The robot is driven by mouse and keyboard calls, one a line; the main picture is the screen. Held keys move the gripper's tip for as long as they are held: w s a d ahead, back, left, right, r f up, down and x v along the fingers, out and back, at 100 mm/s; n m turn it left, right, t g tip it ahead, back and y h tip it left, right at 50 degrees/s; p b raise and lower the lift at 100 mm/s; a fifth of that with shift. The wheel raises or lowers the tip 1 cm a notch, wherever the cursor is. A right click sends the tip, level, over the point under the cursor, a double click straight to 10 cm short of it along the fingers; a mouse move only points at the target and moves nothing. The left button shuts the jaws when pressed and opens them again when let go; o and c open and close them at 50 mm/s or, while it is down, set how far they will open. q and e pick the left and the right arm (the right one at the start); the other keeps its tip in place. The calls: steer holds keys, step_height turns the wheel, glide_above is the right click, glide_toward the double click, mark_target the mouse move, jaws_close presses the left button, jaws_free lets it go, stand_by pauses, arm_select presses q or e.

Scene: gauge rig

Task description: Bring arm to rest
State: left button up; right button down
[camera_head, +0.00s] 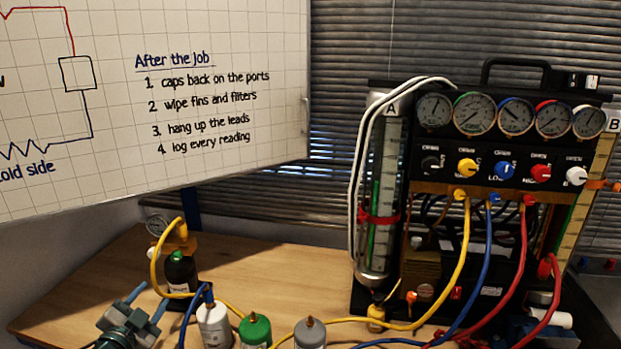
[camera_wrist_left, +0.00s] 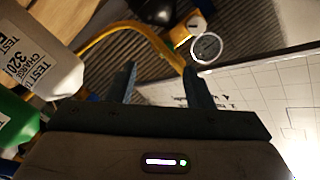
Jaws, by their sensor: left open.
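My left gripper (camera_head: 148,300) is at the lower left of the head view, over the wooden table's left part. Its two fingers are spread apart. In the left wrist view the gripper (camera_wrist_left: 160,80) also shows both fingers apart, with nothing held between them. A yellow hose (camera_wrist_left: 128,32) passes beyond the fingertips there. A dark bottle with a small gauge and a yellow fitting (camera_head: 180,270) stands just right of the gripper in the head view. My right gripper is not in view.
A white bottle (camera_head: 214,325), a green-topped bottle (camera_head: 255,331) and a grey bottle (camera_head: 310,333) stand at the front. The gauge rig (camera_head: 500,150) with several hoses fills the right. A whiteboard (camera_head: 230,110) hangs behind at left. The table (camera_head: 285,270) is bare in the middle.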

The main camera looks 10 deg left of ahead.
arm_select(q)
steer(key=s+d+f+n+g+y, duration=0.1)
steer(key=s+d+f+n+g, duration=0.15)
steer(key=s+f, duration=0.3)
steer(key=s+d+f+n+g+y, duration=0.1)
steer(key=s+d+f+n+g, duration=0.15)
steer(key=s+f, duration=0.3)
steer(key=s+d+f+n+g+h, duration=0.1)
steer(key=s+d+f+g, duration=0.35)
steer(key=s, duration=0.45)
steer(key=s+d+f+n+g+h, duration=0.1)
steer(key=s+d+f+g, duration=0.4)
steer(key=s, duration=0.5)
step_height(320, 180, down, 26)
steer(key=a, duration=0.2)
steer(key=s+a+f+g, duration=0.1)
steer(key=s+f+g, duration=0.1)
steer(key=s+f, duration=1.5)
step_height(320, 180, down, 4)
steer(key=shift+s+a+f+n, duration=0.1)
steer(key=shift+s+a+n, duration=0.25)
steer(key=shift+n, duration=0.05)
